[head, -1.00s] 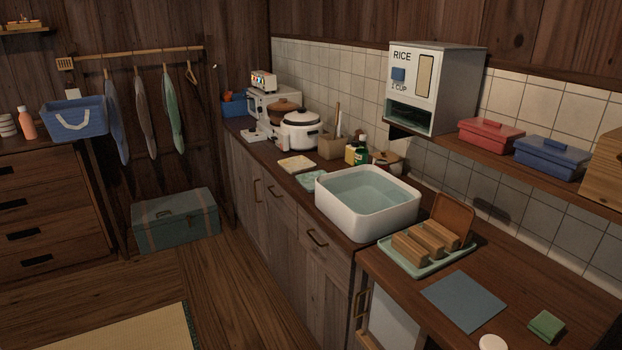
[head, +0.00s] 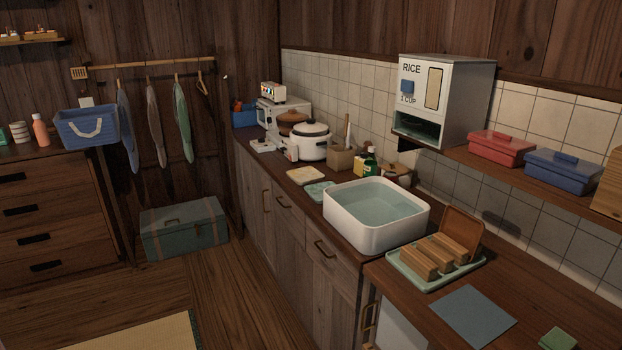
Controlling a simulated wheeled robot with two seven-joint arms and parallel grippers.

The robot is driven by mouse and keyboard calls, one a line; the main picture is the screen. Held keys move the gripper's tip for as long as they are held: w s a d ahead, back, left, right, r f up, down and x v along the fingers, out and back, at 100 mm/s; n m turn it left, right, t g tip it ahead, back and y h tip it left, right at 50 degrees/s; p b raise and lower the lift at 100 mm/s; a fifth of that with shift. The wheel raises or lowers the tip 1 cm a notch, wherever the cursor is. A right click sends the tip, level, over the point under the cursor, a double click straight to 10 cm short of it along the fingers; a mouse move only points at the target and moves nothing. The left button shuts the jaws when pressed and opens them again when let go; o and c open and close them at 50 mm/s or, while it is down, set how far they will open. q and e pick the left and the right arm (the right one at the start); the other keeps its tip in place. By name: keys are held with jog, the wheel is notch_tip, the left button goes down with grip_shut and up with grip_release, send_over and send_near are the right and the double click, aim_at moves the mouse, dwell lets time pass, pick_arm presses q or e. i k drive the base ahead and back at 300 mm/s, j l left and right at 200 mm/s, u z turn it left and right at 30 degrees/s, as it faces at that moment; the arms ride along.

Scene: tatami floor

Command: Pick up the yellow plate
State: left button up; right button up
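A flat, pale yellow square piece (head: 306,175) lies on the counter to the left of the white basin. It is small here, and I cannot tell whether it is a plate or a cloth. A pale green-blue flat piece (head: 320,191) lies just in front of it, close to the basin. No other yellow plate is clearly visible. Neither of my grippers is in view.
A white water-filled basin (head: 371,231) stands on the counter. A green tray (head: 409,283) holds wooden blocks, with a blue-grey mat (head: 474,316) nearby. A rice dispenser (head: 443,105) sits above. A trunk (head: 184,228) stands on the floor; the wooden floor before the cabinets is open.

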aim_at(301, 176)
jog(key=i+j+z, duration=0.15)
jog(key=z, duration=0.9)
jog(key=i+j+z, duration=0.1)
jog(key=j+z, duration=0.25)
jog(key=j, duration=0.15)
jog(key=j+z, duration=0.35)
jog(key=j, duration=0.2)
jog(key=j+z, duration=0.3)
jog(key=j, duration=0.25)
jog(key=j+z, duration=0.1)
jog(key=j, duration=0.4)
jog(key=k+j+z, duration=0.1)
jog(key=j, duration=0.4)
jog(key=k+j, duration=0.1)
jog(key=j, duration=0.45)
jog(key=k+j+z, duration=0.15)
jog(key=j, duration=0.35)
jog(key=k+j, duration=0.1)
jog(key=j, duration=0.95)
jog(key=k+j, duration=0.15)
jog(key=j, duration=0.4)
